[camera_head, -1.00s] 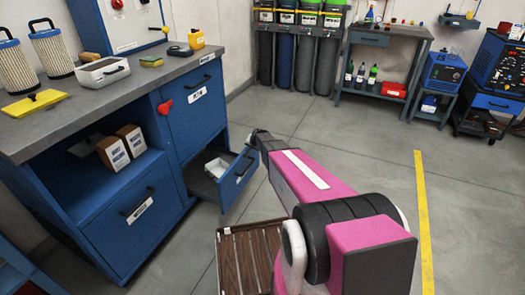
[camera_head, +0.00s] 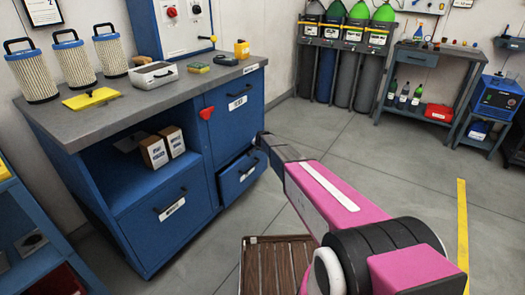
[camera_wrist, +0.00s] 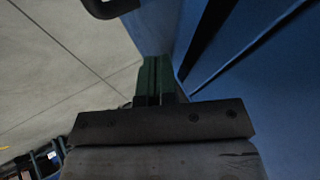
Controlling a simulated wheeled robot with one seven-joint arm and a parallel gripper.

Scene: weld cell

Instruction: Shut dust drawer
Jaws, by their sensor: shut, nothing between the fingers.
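The dust drawer (camera_head: 241,178) is the small blue lower drawer at the right end of the blue cabinet, with a dark handle. My gripper (camera_wrist: 154,62) is shut and empty. In the wrist view its green fingers lie against or very near a blue panel; I cannot tell if they touch. In the head view my dark wrist (camera_head: 275,147) is beside the drawer's upper right, and the fingertips are hidden.
The cabinet's worktop (camera_head: 190,88) holds filters, a yellow dustpan-like piece (camera_head: 91,98) and a grey-white box (camera_head: 153,75). Boxes (camera_head: 163,146) stand on the open shelf. A brown slatted pallet (camera_head: 275,268) lies on the floor in front. The floor to the right is clear.

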